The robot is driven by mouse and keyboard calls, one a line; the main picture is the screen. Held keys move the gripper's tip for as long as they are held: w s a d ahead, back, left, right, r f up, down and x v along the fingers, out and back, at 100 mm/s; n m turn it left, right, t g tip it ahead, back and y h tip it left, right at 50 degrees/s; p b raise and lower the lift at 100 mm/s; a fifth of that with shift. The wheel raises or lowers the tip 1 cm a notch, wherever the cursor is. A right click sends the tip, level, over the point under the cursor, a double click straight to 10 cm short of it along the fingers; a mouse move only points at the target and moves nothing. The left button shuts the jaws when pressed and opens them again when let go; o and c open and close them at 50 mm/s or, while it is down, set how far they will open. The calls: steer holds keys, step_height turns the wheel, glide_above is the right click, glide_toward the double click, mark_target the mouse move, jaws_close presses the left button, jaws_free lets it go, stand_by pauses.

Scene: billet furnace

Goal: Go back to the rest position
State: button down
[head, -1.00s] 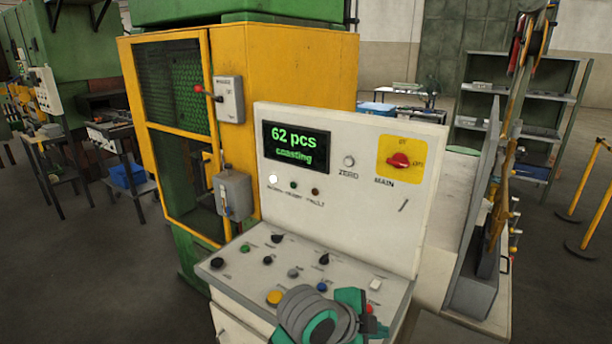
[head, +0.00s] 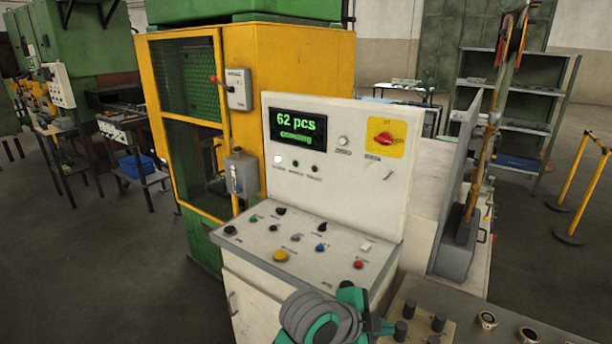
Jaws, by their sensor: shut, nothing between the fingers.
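My arm shows at the bottom centre of the head view as grey rings and teal links, in front of the control desk. I can make out no fingertips, so my gripper is not in view. The white control desk (head: 240,240) has a sloping top with several coloured buttons and black knobs. Its upright panel (head: 350,180) carries a dark display (head: 297,128) with green text reading "62 pcs" and a smaller word below. A red rotary switch (head: 384,139) sits on a yellow plate to the right of the display.
A yellow-framed machine (head: 290,60) with mesh doors stands behind the desk. A grey bench top (head: 460,298) with a knob plate and round parts is at the lower right. Shelves (head: 530,88) and a yellow barrier (head: 577,195) stand at the right. Open floor (head: 100,270) lies at the left.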

steer(key=d+f+n+t+h, duration=0.25)
steer(key=f+n+t, duration=0.35)
steer(key=n, duration=0.4)
steer(key=s+a+f+n+t+y, duration=0.4)
steer(key=s+a+f+n+y, duration=0.35)
steer(key=s+f+n, duration=0.4)
steer(key=s+a+y, duration=0.1)
steer(key=s+a, duration=0.5)
steer(key=s, duration=0.5)
steer(key=s+a+m+y, duration=0.1)
steer(key=s+a, duration=0.4)
steer(key=s, duration=0.7)
steer(key=shift+s+a+f+y, duration=0.15)
steer(key=shift+s+a+y, duration=0.15)
steer(key=shift+y, duration=0.4)
steer(key=shift+m, duration=0.25)
